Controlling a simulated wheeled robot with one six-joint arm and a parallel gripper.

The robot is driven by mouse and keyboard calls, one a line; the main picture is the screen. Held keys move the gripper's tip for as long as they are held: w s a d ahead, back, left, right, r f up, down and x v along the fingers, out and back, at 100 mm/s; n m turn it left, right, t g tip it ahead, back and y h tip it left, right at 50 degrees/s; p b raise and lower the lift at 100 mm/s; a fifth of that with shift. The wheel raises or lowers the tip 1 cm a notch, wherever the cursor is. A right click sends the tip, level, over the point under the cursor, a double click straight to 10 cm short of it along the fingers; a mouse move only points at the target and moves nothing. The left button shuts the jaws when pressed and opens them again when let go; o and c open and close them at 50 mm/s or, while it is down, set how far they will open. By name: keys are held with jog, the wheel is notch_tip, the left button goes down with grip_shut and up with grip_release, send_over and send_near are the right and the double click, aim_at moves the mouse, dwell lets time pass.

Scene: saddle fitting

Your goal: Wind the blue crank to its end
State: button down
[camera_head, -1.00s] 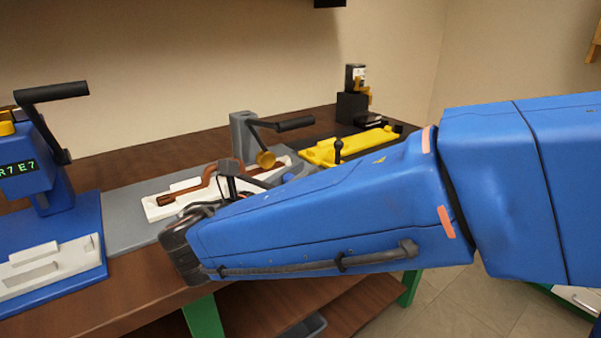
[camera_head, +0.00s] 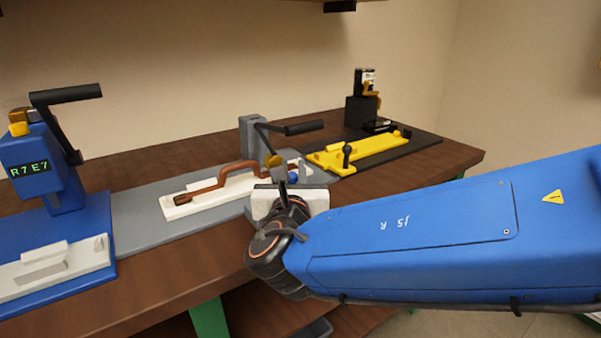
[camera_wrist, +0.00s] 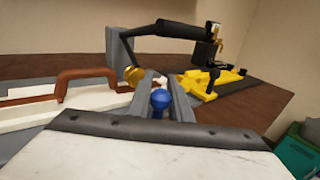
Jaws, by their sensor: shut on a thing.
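The blue crank knob (camera_head: 293,179) sits at the right end of the grey fixture. In the wrist view the round blue knob (camera_wrist: 160,99) is between the two grey fingers. My gripper (camera_head: 285,177) is shut on it from the front side. The fingers partly hide the knob in the head view, and the crank's arm is not clear. A white block carrying a brown curved handle (camera_head: 220,182) lies on the fixture, left of my gripper.
A lever with a black grip (camera_head: 304,127) overhangs close behind my gripper. A blue press (camera_head: 35,165) reading "R7 E7" stands at the left. A yellow fixture (camera_head: 365,151) is at the back right. Bare brown table (camera_head: 195,256) lies in front.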

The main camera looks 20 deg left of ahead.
jog(key=a+n+y, duration=0.1)
jog(key=y, duration=0.1)
jog(key=n+g+y, duration=0.1)
jog(key=y, duration=0.1)
jog(key=shift+a+n+g, duration=0.3)
jog(key=shift+a+n, duration=0.05)
jog(key=shift+n, duration=0.05)
jog(key=shift+s+a+n+g+y, duration=0.1)
jog(key=shift+a+n+g+y, duration=0.3)
jog(key=shift+n+g+y, duration=0.3)
jog(key=shift+a+n+g+y, duration=0.4)
jog(key=shift+n+y, duration=0.1)
jog(key=shift+y, duration=0.4)
jog(key=shift+s+a, duration=0.1)
jog(key=shift+a, duration=0.05)
jog(key=c, duration=1.6)
grip_release()
jog(key=v, duration=1.7)
jog(key=shift+d, duration=0.35)
